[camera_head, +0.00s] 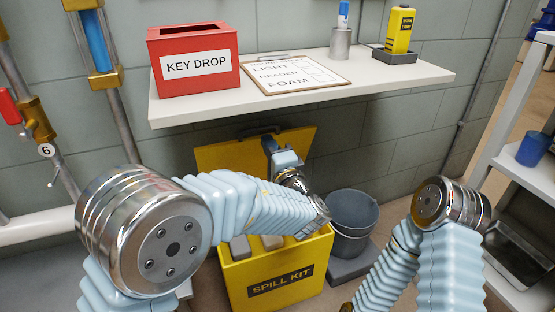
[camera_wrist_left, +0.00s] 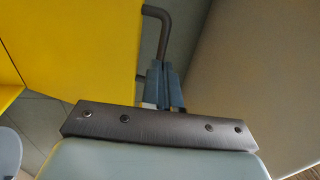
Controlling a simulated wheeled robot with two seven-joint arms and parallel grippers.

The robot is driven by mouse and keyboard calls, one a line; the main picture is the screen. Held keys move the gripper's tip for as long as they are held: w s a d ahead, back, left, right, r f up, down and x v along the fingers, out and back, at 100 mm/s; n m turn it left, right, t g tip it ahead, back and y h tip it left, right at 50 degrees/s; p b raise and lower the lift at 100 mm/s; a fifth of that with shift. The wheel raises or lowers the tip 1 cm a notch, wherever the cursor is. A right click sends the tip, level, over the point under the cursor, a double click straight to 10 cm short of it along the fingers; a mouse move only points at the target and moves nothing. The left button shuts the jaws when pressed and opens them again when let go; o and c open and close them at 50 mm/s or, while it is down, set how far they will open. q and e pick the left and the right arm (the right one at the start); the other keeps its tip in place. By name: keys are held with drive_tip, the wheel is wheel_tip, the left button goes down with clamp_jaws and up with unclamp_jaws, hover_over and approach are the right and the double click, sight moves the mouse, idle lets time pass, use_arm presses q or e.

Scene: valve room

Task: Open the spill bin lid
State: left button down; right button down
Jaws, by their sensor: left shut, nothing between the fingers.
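The yellow spill bin (camera_head: 277,289), labelled SPILL KIT, stands on the floor below the shelf. Its yellow lid (camera_head: 222,158) is raised at the back, and the bin's mouth is uncovered, with grey and tan items inside. A dark bar handle (camera_head: 262,130) sits at the lid's upper edge. My left gripper (camera_head: 269,146) is in front of the raised lid, just below the handle, shut and empty. In the left wrist view its closed fingers (camera_wrist_left: 164,86) are beside the lid (camera_wrist_left: 75,50) and near the handle (camera_wrist_left: 160,32); contact cannot be told. My right gripper is out of view.
A white shelf (camera_head: 420,80) overhangs the bin, carrying a red key drop box (camera_head: 197,62), a clipboard (camera_head: 295,76) and a yellow work light (camera_head: 398,30). A grey bucket (camera_head: 352,222) stands right of the bin. A white rack (camera_head: 515,160) is at the right.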

use_arm(q)
drive_tip(key=shift+x, duration=1.45)
drive_tip(key=w+a+r+g+h+p, duration=0.1)
drive_tip(key=w+a+r+g+p, duration=0.1)
drive_tip(key=w+p, duration=0.4)
drive_tip(key=shift+w+a+r+g, duration=0.35)
drive_tip(key=shift+w+g, duration=0.15)
drive_tip(key=shift+w, duration=0.4)
drive_tip(key=shift+d, duration=0.1)
